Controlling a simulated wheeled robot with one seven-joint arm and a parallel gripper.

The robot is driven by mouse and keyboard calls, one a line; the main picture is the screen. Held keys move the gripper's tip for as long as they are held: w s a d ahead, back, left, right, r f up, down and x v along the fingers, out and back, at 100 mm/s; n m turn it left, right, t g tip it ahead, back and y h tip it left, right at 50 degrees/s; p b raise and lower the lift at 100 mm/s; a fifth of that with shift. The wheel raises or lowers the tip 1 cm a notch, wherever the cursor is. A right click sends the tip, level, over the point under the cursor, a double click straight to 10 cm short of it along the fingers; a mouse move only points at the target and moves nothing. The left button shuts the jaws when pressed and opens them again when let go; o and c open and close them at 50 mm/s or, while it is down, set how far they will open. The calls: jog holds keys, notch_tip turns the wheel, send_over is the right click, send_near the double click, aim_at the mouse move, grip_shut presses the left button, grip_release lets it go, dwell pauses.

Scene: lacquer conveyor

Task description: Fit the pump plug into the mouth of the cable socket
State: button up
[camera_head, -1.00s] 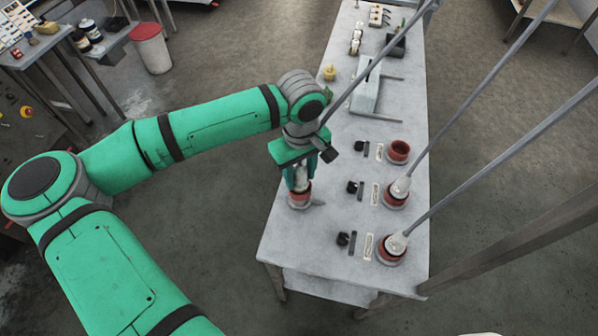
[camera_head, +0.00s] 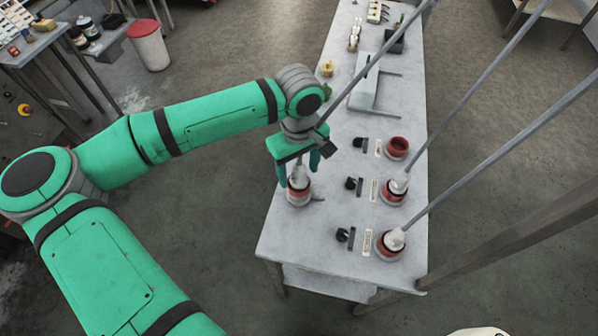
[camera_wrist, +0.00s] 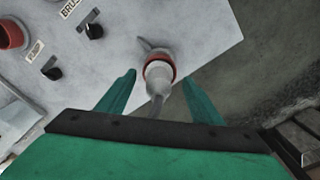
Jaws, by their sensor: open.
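The pump plug (camera_head: 299,183) is a pale plug standing in the mouth of a red-ringed socket, which I take as the cable socket (camera_head: 298,200), near the left edge of the bench. In the wrist view the plug (camera_wrist: 158,76) sits within the red ring of the socket (camera_wrist: 163,61) and looks roughly upright; how deep it sits I cannot tell. My gripper (camera_head: 299,174) is above it, open, with one finger apart on each side of the plug. In the wrist view both fingers of my gripper (camera_wrist: 160,78) stand clear of the plug.
An empty red socket (camera_head: 398,147) and two sockets with plugs on long grey cables, the middle one (camera_head: 394,191) and the front one (camera_head: 391,244), line the bench's right side. Black knobs (camera_head: 353,184) stand beside them. A grey cable crosses near my gripper.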

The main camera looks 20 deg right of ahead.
notch_tip(320, 180, up, 10)
jog(key=shift+f, duration=0.25)
jog(key=shift+s+d, duration=0.1)
dwell(0.5)
